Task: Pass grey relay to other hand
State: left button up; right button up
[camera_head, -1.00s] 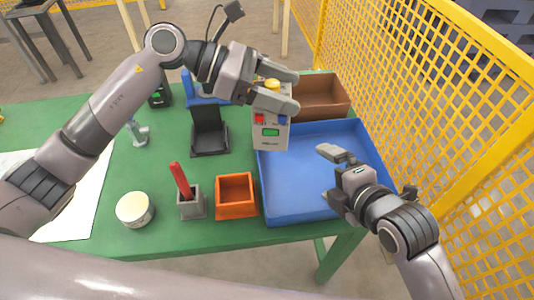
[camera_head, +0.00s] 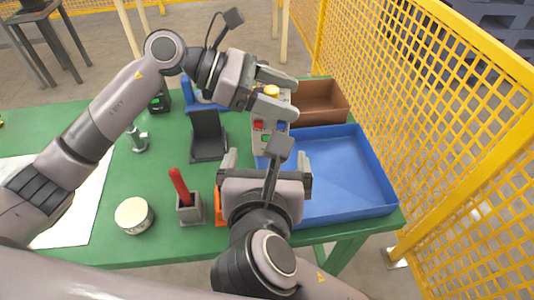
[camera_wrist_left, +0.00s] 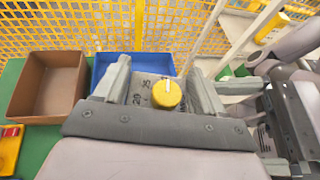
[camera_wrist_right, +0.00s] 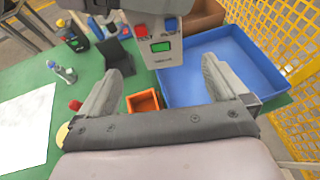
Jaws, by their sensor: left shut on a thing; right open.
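The grey relay (camera_head: 262,140) has a yellow knob on top and red, blue and green parts on its face. My left gripper (camera_head: 280,97) is shut on its upper part and holds it upright above the table. In the left wrist view the relay (camera_wrist_left: 144,85) sits between the two fingers, its yellow knob facing the camera. My right gripper (camera_head: 260,160) is open, in front of and below the relay. In the right wrist view the relay's lower face (camera_wrist_right: 164,46) shows ahead of the spread fingers, with nothing between them.
A blue tray (camera_head: 372,170) and a brown bin (camera_head: 322,101) stand at the right. An orange box (camera_wrist_right: 143,101) is partly hidden under my right arm. A grey holder with a red-handled tool (camera_head: 190,208), a round tin (camera_head: 134,214) and a black stand (camera_head: 208,136) are left. Yellow mesh fencing (camera_head: 450,130) borders the right.

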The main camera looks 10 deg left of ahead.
aim_at(270, 132)
jog(key=x, duration=1.2)
jog(key=shift+r, duration=0.1)
jog(key=c, duration=1.3)
pick_arm(q)
jog(key=o, duration=1.8)
pick_arm(e)
jog(key=shift+r, duration=0.1)
pick_arm(q)
jog(key=v, duration=1.2)
